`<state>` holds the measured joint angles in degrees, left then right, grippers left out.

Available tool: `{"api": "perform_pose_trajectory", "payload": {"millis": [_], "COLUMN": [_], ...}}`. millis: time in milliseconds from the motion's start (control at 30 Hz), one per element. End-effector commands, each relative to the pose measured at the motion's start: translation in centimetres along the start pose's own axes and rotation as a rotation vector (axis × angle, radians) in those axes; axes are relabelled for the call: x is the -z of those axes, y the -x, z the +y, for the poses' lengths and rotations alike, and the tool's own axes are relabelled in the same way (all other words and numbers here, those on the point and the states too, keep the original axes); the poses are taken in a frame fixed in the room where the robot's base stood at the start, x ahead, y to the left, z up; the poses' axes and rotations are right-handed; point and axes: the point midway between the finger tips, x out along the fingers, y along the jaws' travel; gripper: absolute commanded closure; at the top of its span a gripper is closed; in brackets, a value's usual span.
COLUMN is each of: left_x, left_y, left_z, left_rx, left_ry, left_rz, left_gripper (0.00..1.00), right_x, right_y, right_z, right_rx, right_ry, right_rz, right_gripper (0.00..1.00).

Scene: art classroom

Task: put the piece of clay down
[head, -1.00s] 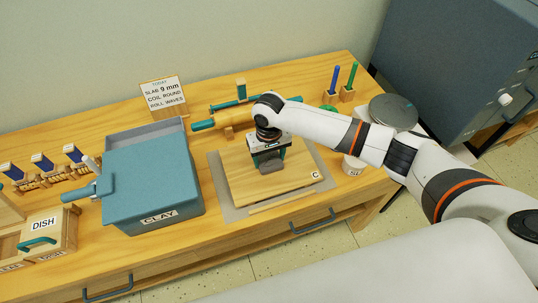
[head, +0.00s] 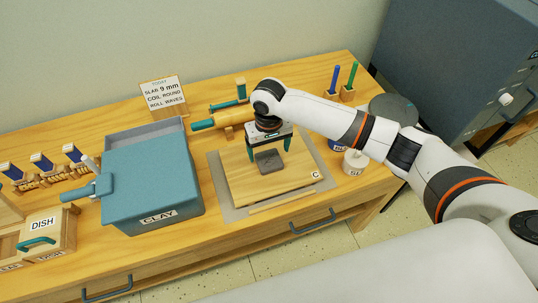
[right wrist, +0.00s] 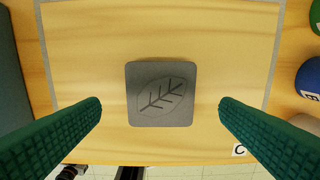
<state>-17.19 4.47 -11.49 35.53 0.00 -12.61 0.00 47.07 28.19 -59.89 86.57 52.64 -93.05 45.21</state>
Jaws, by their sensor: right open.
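The piece of clay (head: 269,161) is a grey, rounded square slab lying flat on the wooden board marked C (head: 245,185). In the right wrist view the clay (right wrist: 161,94) shows a leaf pattern pressed into its top. My right gripper (head: 268,153) is open above the board. In the right wrist view its green fingers (right wrist: 160,115) stand wide apart on either side of the clay, with a clear gap to each side. My left gripper is not in view.
The blue CLAY box (head: 150,180) stands left of the board. A rolling pin (head: 232,118) lies behind it. Small labelled pots, one of them white (head: 355,162), stand to the right. A thin wooden strip (head: 282,202) lies along the board's front.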

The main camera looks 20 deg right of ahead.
Motion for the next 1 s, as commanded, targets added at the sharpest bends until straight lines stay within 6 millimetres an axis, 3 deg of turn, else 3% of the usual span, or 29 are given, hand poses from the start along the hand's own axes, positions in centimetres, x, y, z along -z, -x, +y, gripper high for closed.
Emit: {"api": "perform_pose_trajectory", "payload": {"millis": [200, 400, 1000], "left_x": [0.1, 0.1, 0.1], "left_y": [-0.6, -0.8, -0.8], "left_z": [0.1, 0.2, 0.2], "left_rx": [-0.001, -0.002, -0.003], "left_ry": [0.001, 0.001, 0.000], "left_rz": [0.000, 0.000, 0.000], "left_gripper": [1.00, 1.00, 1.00], "right_x": [-0.1, -0.1, 0.0], "right_y": [4.8, 7.5, 8.3], "right_z": [0.0, 0.0, 0.0], "right_rx": [-0.002, -0.001, 0.000], "right_ry": [0.001, 0.000, 0.000], "right_rz": [-0.004, -0.001, 0.001], "right_gripper": [0.15, 0.15, 0.15]}}
